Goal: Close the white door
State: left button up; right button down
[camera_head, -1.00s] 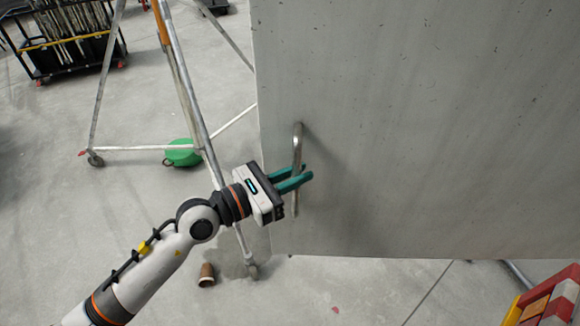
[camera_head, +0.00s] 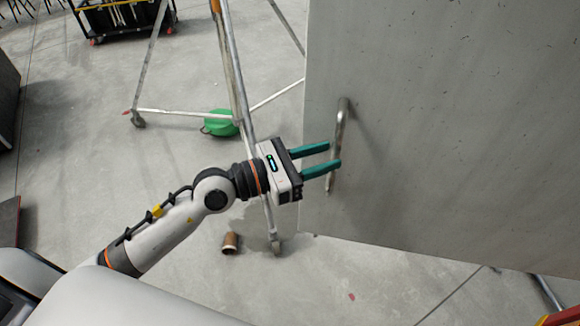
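The white door (camera_head: 450,130), a large pale grey-white panel with small dark specks, fills the right of the head view. A metal bar handle (camera_head: 341,122) stands out near its left edge. My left gripper (camera_head: 334,155) is at the lower half of this handle, its two green fingers spread apart and pointing right. The lower fingertip overlaps the handle in the picture; the upper one ends just left of it. I cannot tell whether the fingers touch the handle. My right gripper is not in view.
A metal frame on casters (camera_head: 232,75) stands left of the door, with a green object (camera_head: 220,122) by its base. A small brown cylinder (camera_head: 230,243) is on the floor. A black cart (camera_head: 122,18) is at the upper left. Red-yellow barrier (camera_head: 562,318) shows bottom right.

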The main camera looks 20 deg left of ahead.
pick_arm(q)
jog(key=b+v, duration=0.4)
jog(key=v, duration=0.4)
jog(key=shift+s+a, duration=0.25)
jog(key=shift+s, duration=0.1)
